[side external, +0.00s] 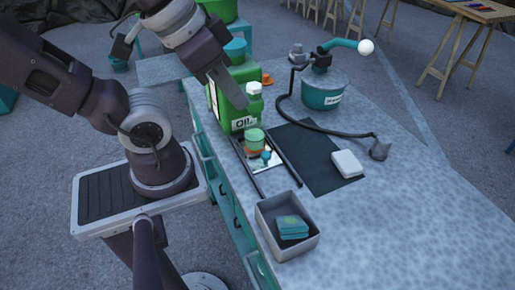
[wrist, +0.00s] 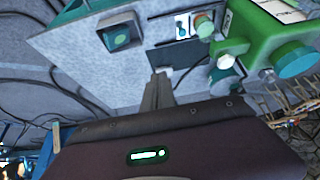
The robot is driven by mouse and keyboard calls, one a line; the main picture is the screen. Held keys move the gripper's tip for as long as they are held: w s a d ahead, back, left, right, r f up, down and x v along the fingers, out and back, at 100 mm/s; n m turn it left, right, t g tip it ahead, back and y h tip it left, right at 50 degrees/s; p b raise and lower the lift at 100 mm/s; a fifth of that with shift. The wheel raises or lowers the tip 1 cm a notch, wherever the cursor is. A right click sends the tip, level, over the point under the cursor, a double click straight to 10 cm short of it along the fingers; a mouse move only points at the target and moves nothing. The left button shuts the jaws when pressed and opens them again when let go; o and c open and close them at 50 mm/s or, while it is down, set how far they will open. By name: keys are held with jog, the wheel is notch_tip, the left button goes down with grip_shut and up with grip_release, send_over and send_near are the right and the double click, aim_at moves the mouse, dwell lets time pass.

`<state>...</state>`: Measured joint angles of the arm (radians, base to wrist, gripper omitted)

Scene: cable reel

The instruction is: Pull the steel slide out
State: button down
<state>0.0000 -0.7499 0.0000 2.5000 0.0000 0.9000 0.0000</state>
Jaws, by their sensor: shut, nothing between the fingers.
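The steel slide (side external: 262,167) is a shiny plate lying between two dark rails on the bench. A green and orange jar (side external: 254,141) stands at its back end, and a small teal piece (side external: 266,156) shows near its middle. The slide also shows in the wrist view (wrist: 182,29), partly beside the jar (wrist: 204,24). My gripper (side external: 235,103) is shut and empty. In the side view it is in front of the green oil can (side external: 246,78), above and behind the slide. Its fingers also show in the wrist view (wrist: 160,78), apart from the slide.
A grey bin (side external: 301,240) with green-teal packets stands at the front. A dark mat (side external: 312,172) with a white block (side external: 347,163) lies right of the rails. A teal drum (side external: 322,92) with a black hose stands behind. The bench's right side is clear.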

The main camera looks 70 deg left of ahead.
jog(key=c, duration=1.9)
grip_release()
jog(key=o, duration=0.7)
jog(key=w+g, duration=0.1)
jog(key=w, duration=0.1)
jog(key=w+a+f+g, duration=0.1)
jog(key=w, duration=0.1)
jog(key=w+a+f+m+g, duration=0.1)
jog(key=w, duration=0.1)
jog(key=shift+w+f+g+y, duration=0.1)
jog(key=shift+f+g+y, duration=0.2)
jog(key=shift+y, duration=0.1)
jog(key=m+g, duration=0.3)
jog(key=g, duration=0.3)
send_over(266, 154)
jog(key=w+d, duration=0.1)
jog(key=w, duration=0.2)
notch_tip(266, 154, down, 14)
jog(key=f, duration=0.1)
jog(key=shift+y, duration=0.3)
jog(key=x, duration=0.6)
jog(key=shift+f, duration=0.15)
jog(key=shift+s+f, duration=0.1)
jog(key=shift+f, duration=0.3)
grip_shut()
